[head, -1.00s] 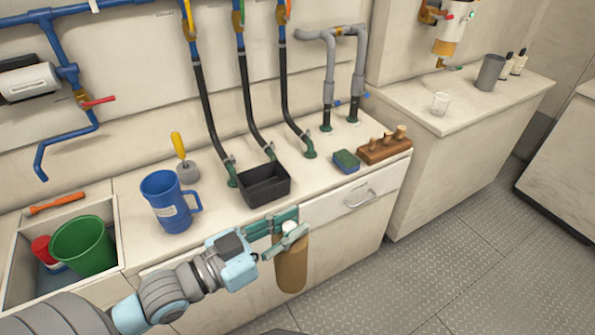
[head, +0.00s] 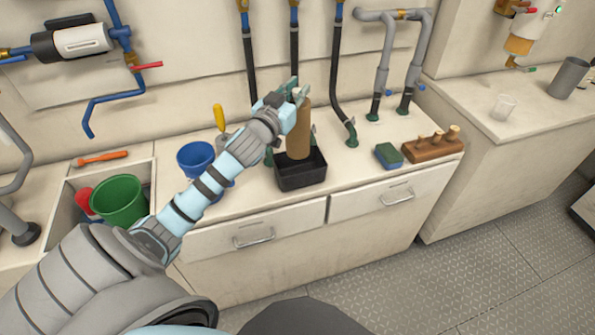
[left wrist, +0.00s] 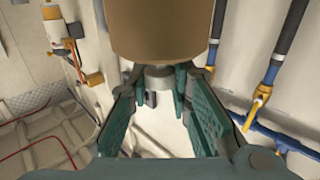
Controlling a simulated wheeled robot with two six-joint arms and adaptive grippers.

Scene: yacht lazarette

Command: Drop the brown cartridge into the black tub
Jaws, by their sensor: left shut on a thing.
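The brown cartridge (head: 299,132) hangs upright from my left gripper (head: 295,92), which is shut on its top end. Its lower end is over or just inside the black tub (head: 302,180); I cannot tell how deep. The tub stands open on the counter, near its front edge. In the left wrist view the cartridge (left wrist: 163,30) fills the top middle, beyond the green fingers of the gripper (left wrist: 165,85). My right gripper is not in view.
Black hoses (head: 338,100) run down the wall behind the tub. A blue jug (head: 196,157) stands to its left, partly behind my arm. A green-and-blue sponge (head: 388,155) and a wooden rack (head: 432,147) are to the right. A sink holds a green bucket (head: 118,200).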

